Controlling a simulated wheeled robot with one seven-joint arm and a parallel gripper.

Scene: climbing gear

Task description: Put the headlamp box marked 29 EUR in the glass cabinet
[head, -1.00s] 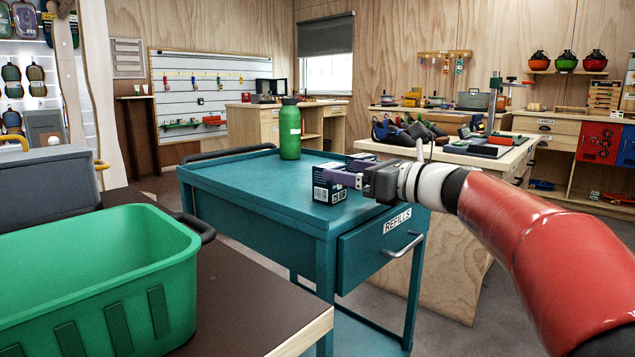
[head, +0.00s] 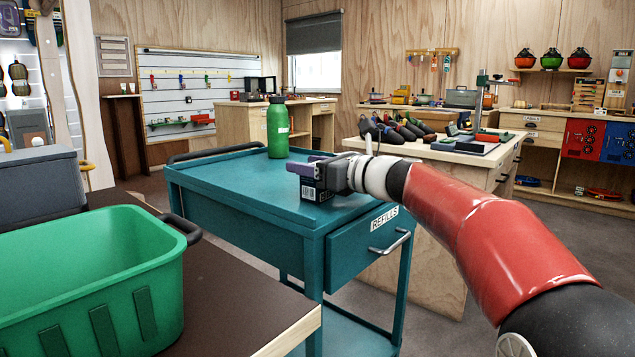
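A small dark box (head: 314,191) with a white barcode label stands on the right part of the teal cart top (head: 225,181). Its price print is too small and covered to read now. My gripper (head: 308,166) is at the top of the box, coming from the right. Its purple fingers reach across the upper part of the box and past its left side. The gripper body hides the right part of the box. I cannot tell whether the fingers press on it. I cannot clearly make out a glass cabinet; a dark-framed case (head: 261,86) stands on the far bench.
A green bottle (head: 278,128) stands on the cart behind the box. A green bin (head: 92,285) and a grey case (head: 40,191) are on the dark table at the left. A wooden bench (head: 440,150) with shoes stands behind my arm. Floor shows at the right.

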